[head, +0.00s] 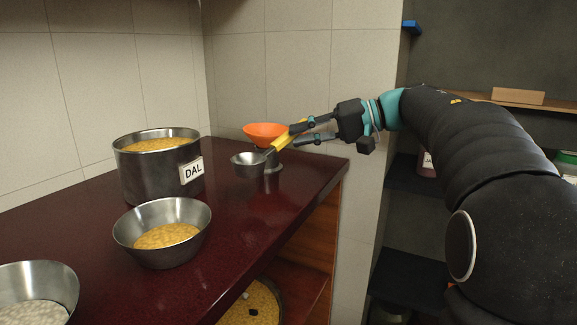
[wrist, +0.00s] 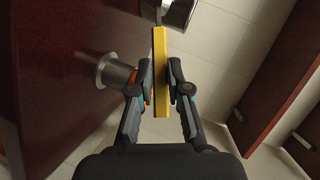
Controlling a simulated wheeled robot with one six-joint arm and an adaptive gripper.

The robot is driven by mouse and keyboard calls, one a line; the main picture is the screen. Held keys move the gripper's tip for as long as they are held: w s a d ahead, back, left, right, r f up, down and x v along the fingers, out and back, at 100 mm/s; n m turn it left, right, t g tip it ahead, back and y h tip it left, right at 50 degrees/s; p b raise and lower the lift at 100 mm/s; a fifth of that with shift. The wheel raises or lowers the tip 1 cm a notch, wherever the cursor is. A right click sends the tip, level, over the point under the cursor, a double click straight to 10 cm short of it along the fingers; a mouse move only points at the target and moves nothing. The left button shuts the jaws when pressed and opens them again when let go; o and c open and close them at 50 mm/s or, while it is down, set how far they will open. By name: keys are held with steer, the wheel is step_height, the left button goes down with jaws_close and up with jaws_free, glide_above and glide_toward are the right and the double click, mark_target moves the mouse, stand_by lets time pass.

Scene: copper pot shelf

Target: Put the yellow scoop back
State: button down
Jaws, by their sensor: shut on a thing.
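The yellow scoop has a yellow handle (head: 281,141) and a small steel bowl (head: 247,160). My gripper (head: 297,134) is shut on the handle, above the right end of the dark red counter. In the wrist view the handle (wrist: 160,70) runs between the two fingers of my gripper (wrist: 163,78), with part of the steel bowl (wrist: 181,10) at the top edge. The scoop's bowl is at the left of my fingers in the head view. I cannot tell from these frames whether it touches the counter.
An orange funnel (head: 262,131) is right behind the scoop, by a small steel cup (head: 273,166). The steel DAL pot (head: 135,178) and a steel bowl of yellow grain (head: 128,235) stand left. Another steel bowl (head: 62,279) holds pale grain. Counter (head: 240,215) between is clear.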

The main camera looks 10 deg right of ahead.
mark_target(291, 141)
steer(key=x, duration=0.3)
steer(key=shift+s+d+f, duration=0.1)
steer(key=shift+s+f, duration=0.05)
steer(key=shift+f, duration=0.15)
step_height(291, 141, down, 4)
steer(key=shift+f+b, duration=0.1)
steer(key=shift+b, duration=0.7)
steer(key=c, duration=1.1)
jaws_free()
steer(key=shift+c, duration=0.2)
steer(key=shift+d, duration=0.1)
steer(key=p+v, duration=0.2)
steer(key=v, duration=1)
